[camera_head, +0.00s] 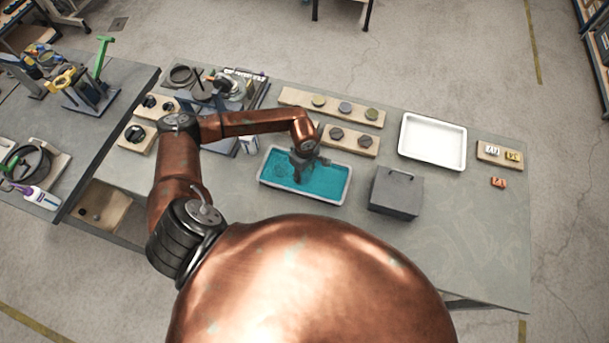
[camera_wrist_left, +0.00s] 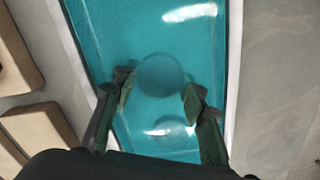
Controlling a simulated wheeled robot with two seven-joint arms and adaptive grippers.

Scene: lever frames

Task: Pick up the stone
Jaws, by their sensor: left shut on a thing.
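A shallow white-rimmed tray (camera_head: 345,190) of teal liquid stands on the bench. My left gripper (camera_head: 297,178) reaches down into it from above, near the middle of the tray. In the left wrist view, a round stone (camera_wrist_left: 160,75), tinted teal by the liquid, lies between the fingertips of my left gripper (camera_wrist_left: 158,90), which is shut on it. A second round, teal-tinted shape (camera_wrist_left: 172,128) shows nearer the wrist; I cannot tell what it is. In the head view the gripper hides the stone. My right gripper is not in view.
A grey box with a handle (camera_head: 396,190) stands just right of the tray. An empty white tray (camera_head: 432,142) lies farther right. Wooden boards with round pieces (camera_head: 350,140) lie behind the liquid. The bench's front right is clear.

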